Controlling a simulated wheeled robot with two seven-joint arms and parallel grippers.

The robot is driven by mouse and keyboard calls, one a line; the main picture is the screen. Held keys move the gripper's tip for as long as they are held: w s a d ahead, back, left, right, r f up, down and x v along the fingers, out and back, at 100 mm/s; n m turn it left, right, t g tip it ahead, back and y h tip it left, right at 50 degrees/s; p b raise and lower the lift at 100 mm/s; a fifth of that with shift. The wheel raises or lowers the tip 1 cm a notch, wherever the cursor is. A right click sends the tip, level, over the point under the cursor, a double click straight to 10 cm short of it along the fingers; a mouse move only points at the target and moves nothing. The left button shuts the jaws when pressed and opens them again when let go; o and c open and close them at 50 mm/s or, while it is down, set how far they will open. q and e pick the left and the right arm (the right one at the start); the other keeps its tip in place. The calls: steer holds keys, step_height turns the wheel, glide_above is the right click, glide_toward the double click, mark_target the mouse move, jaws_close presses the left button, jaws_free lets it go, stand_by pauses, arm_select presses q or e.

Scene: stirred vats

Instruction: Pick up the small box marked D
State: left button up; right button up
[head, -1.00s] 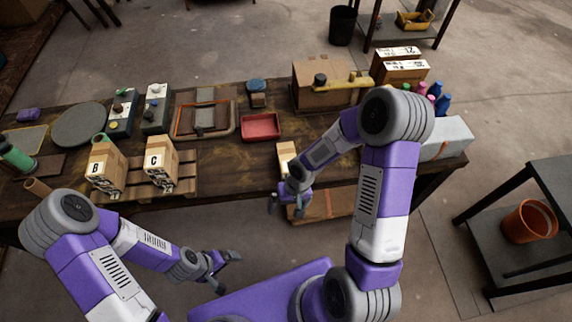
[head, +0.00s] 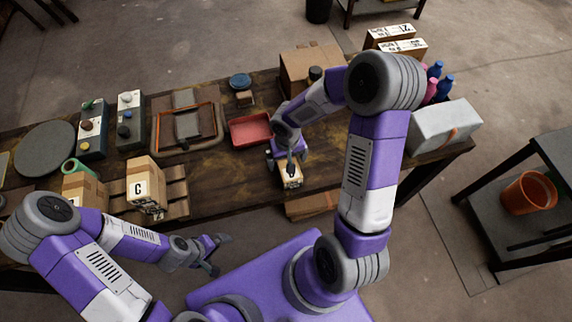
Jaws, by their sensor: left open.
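A small tan box (head: 292,182) stands near the table's front edge, under my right gripper; no letter can be read on it. My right gripper (head: 287,162) reaches down over this box, its fingers at or beside it. Whether they are shut on it is unclear. My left gripper (head: 221,255) is open and empty, in front of the table and well left of the box. A box marked C (head: 146,190) stands on a wooden pallet (head: 177,190) to the left. Another box (head: 84,190) beside it is partly hidden by my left arm.
A red tray (head: 250,130) lies just behind and left of the small box. A large cardboard box (head: 307,68) stands behind my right arm. A grey case (head: 443,127) and several bottles fill the table's right end. A side stand with an orange bucket (head: 528,193) is at the right.

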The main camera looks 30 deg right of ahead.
step_height(320, 180, down, 5)
steer(key=shift+s+r+b, duration=0.1)
steer(key=shift+b, duration=0.6)
steer(key=shift+d, duration=0.1)
steer(key=c, duration=1.2)
